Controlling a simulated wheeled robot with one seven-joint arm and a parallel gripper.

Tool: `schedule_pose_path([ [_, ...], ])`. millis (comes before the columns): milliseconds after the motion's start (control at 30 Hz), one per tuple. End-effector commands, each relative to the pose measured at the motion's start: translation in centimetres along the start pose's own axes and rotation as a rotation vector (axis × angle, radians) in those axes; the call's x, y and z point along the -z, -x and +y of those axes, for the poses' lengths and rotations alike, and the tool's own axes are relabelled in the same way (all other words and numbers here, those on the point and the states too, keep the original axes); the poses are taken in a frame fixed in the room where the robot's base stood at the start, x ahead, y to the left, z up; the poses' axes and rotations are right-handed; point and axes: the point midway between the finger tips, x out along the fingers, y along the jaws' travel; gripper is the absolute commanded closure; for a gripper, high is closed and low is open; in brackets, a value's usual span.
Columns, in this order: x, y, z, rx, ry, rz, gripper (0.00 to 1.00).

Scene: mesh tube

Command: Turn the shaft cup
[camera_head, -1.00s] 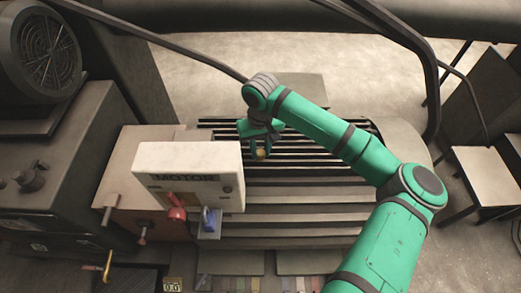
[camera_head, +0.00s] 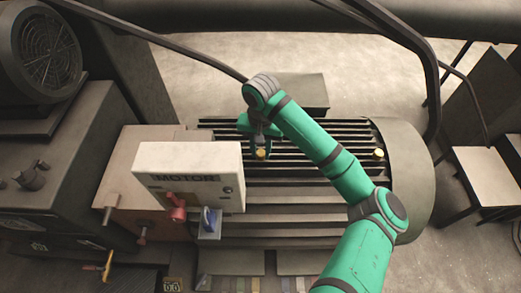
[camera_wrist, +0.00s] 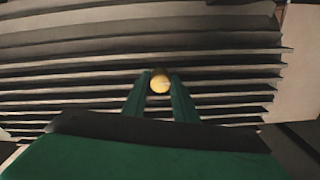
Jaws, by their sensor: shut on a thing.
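A small yellow shaft cup (camera_head: 262,154) stands on top of the ribbed motor housing, just right of the box marked MOTOR. My gripper (camera_head: 259,147) comes down on it from above and is shut on it. In the wrist view the round yellow top of the cup (camera_wrist: 160,83) shows between the tips of my two green fingers (camera_wrist: 160,92). The lower part of the held cup is hidden.
The white MOTOR box (camera_head: 190,160) stands close to the left of my gripper, with a red lever (camera_head: 177,208) and a blue padlock (camera_head: 209,219) at its front. A dark bent pipe (camera_head: 430,80) runs at the right. The ribs (camera_head: 300,213) in front are clear.

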Motion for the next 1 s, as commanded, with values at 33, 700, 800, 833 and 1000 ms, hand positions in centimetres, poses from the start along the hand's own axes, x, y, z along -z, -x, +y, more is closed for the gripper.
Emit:
schedule_pose_path([
  [33, 0.0, -0.1, 0.1, -0.003, -0.002, -0.002, 0.97],
  [700, 0.1, 0.3, 0.0, 0.000, 0.000, 0.001, 0.56],
  [800, 0.1, 1.2, -0.1, 0.001, 0.001, 0.002, 0.56],
  [833, 0.1, 1.6, -0.1, 0.001, 0.001, 0.002, 0.56],
  [1000, 0.2, 4.8, 0.1, -0.002, 0.000, 0.006, 0.56],
])
